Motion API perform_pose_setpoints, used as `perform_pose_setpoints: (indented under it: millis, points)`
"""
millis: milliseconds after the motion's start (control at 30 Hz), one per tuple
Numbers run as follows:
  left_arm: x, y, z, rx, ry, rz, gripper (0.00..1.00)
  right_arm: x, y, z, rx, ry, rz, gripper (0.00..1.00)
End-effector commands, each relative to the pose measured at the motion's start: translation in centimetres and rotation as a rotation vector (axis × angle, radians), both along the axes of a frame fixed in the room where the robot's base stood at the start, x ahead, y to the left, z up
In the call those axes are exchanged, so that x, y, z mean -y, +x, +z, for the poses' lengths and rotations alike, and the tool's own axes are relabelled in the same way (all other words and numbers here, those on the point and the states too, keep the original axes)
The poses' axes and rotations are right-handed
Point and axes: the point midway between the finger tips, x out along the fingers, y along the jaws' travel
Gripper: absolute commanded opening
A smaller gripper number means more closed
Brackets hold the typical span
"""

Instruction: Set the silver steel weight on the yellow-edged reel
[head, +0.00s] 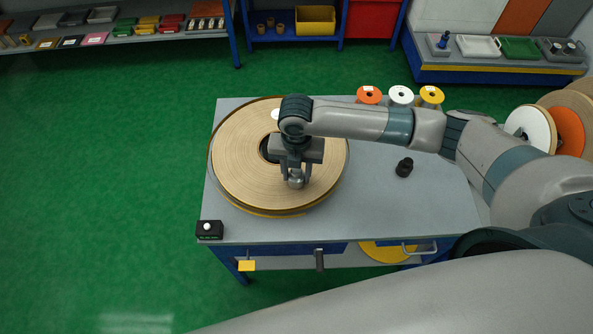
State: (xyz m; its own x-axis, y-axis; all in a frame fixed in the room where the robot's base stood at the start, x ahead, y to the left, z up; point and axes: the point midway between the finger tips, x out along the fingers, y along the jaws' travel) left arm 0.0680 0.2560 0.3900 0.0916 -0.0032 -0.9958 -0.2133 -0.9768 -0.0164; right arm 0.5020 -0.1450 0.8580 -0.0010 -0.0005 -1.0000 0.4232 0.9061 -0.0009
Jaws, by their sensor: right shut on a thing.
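The yellow-edged reel (238,165), a wide tan coil of tape with a dark hub hole, lies flat on the left part of the grey table (390,210). My right gripper (296,178) points down over the near right part of the coil, right of the hub. It is shut on the silver steel weight (296,182), a small shiny piece between the fingers. I cannot tell whether the weight touches the tape or hangs just above it. The gripper hides part of the hub and most of the weight. My left gripper is not in view.
A black knob-like piece (404,167) stands on the table right of the reel. Orange (369,94), white (401,95) and yellow (431,95) spools line the back edge. A black box with a white button (209,229) sits at the front left corner. The table's front right is clear.

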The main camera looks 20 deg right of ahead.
Motion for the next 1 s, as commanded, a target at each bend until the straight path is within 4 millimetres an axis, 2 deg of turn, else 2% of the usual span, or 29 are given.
perform_pose_setpoints:
  millis: [500,533,600,1000]
  points:
    - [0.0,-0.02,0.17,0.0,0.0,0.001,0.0,-0.04,0.08,-0.83,0.003,0.001,0.0,0.0]
    - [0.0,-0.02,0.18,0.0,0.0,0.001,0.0,-0.02,0.04,-0.88,0.002,0.0,0.0,0.41]
    - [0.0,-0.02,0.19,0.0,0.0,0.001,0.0,-0.01,0.04,-0.87,0.001,0.0,0.0,0.55]
    - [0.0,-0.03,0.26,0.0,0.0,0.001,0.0,-0.01,0.04,-0.54,0.001,0.0,0.0,0.55]
